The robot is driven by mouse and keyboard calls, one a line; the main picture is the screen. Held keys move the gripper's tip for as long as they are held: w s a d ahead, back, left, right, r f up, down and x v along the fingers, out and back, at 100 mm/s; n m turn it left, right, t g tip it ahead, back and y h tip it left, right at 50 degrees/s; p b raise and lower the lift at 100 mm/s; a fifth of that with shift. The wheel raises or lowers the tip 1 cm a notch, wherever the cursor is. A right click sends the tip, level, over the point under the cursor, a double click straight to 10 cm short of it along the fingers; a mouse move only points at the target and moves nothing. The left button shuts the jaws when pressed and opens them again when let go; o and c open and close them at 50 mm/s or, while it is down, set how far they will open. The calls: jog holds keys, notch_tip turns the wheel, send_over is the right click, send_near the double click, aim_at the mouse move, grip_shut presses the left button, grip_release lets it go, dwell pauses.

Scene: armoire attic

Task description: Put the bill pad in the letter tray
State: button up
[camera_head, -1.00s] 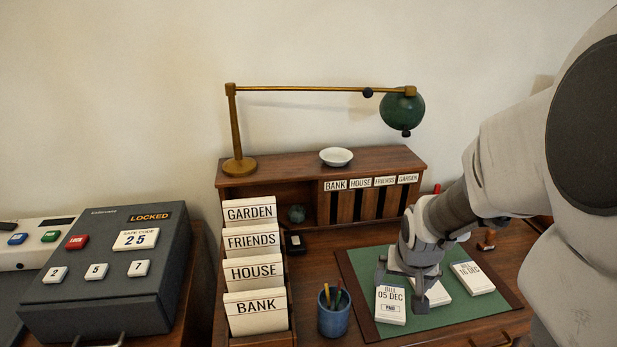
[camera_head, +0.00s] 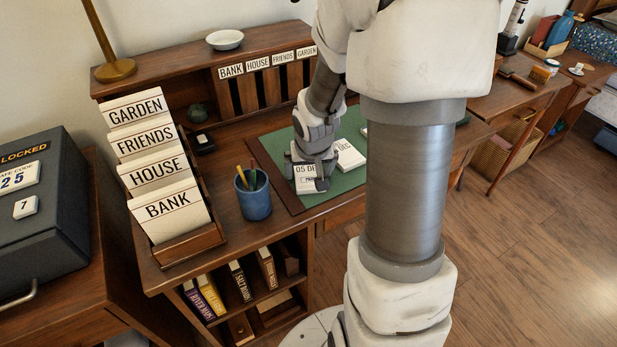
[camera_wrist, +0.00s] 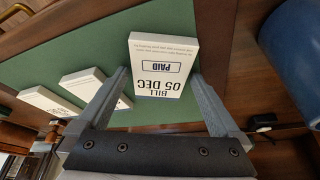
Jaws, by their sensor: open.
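The bill pad marked BILL 05 DEC, PAID (camera_wrist: 163,66) is a white block on the green desk mat (camera_head: 345,183). In the wrist view it lies between the fingers of my open gripper (camera_wrist: 160,76). In the head view my gripper (camera_head: 312,180) is over this pad (camera_head: 306,180) and partly hides it. Two other white pads lie beside it on the mat; one shows in the head view (camera_head: 348,155). A wooden tray (camera_head: 188,246) with upright cards GARDEN, FRIENDS, HOUSE and BANK stands left of the mat; I cannot tell if it is the letter tray.
A blue pen cup (camera_head: 253,196) stands between the card tray and the mat. Behind is a low shelf unit (camera_head: 185,68) with labelled slots, a white bowl (camera_head: 225,39) on top. A dark lock box (camera_head: 45,215) is at left. Books fill shelves below the desk.

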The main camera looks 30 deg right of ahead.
jog(key=c, duration=1.3)
jog(key=shift+r, duration=0.1)
jog(key=shift+r, duration=0.1)
